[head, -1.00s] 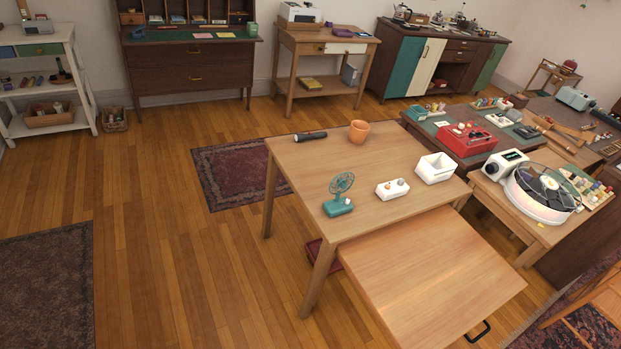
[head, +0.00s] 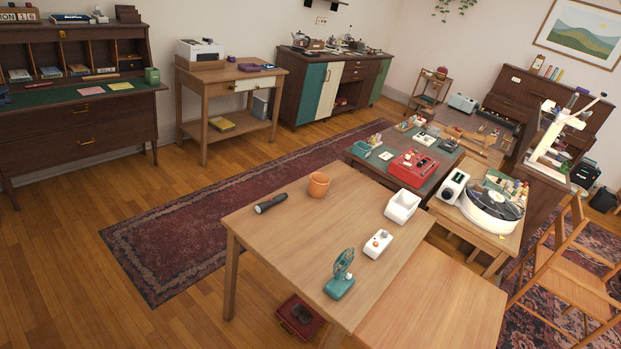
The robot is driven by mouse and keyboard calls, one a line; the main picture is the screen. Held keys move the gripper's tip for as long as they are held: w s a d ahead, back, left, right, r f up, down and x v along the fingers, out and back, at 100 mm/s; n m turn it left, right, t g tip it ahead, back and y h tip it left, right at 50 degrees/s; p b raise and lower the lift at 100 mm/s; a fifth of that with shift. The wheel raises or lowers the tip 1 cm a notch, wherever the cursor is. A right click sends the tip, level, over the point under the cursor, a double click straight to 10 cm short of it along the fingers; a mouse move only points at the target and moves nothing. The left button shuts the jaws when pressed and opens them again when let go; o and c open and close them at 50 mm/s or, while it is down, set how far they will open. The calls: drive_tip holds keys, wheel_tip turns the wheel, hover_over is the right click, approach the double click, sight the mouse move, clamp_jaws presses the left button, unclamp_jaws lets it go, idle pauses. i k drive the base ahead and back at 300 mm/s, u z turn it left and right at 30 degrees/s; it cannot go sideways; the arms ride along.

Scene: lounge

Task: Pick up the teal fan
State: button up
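The teal fan (head: 341,280) stands upright on the light wooden table (head: 290,240), near its front right edge. It has a round caged head on a teal base. My gripper is not in view.
A lower wooden surface (head: 430,305) adjoins at the right. A wooden chair (head: 562,270) stands far right. Floor at the left is clear.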

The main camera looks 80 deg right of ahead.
sight(339, 285)
drive_tip(key=i, duration=1.3)
drive_tip(key=z, duration=2.4)
